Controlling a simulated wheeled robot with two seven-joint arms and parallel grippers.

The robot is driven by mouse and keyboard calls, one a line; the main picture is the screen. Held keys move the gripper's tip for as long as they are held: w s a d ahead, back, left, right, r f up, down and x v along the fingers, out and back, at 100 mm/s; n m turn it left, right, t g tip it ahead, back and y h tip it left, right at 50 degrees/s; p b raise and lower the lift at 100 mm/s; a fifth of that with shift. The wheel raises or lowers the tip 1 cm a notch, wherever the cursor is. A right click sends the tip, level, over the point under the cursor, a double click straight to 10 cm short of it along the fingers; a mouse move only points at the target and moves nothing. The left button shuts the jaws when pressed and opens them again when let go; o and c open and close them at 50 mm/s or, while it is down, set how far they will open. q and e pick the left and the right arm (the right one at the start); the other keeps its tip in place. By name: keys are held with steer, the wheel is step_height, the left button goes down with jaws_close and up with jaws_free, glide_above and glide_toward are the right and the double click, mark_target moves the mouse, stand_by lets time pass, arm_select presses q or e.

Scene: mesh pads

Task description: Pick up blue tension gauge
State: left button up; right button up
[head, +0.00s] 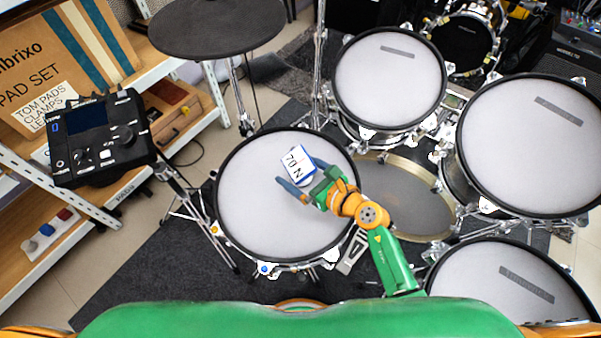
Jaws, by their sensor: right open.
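The blue tension gauge (297,162) lies on the white mesh pad of the drum at the middle left. It has a white face with a dark "70 N" reading and blue edges. My right gripper (302,180) reaches in from the lower right and is open at the gauge's near end, one finger to each side. Whether the fingers touch the gauge cannot be told. My left gripper is not in view.
The gauge's drum (265,225) has a dark raised rim with lugs. Other drum pads (390,90) stand to the right, with a black cymbal pad (215,28) above. A drum module (98,138) on a stand and shelves are at left.

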steer(key=shift+w+a+f, duration=0.2)
steer(key=shift+w+a, duration=0.15)
steer(key=shift+r, duration=0.1)
jaws_close()
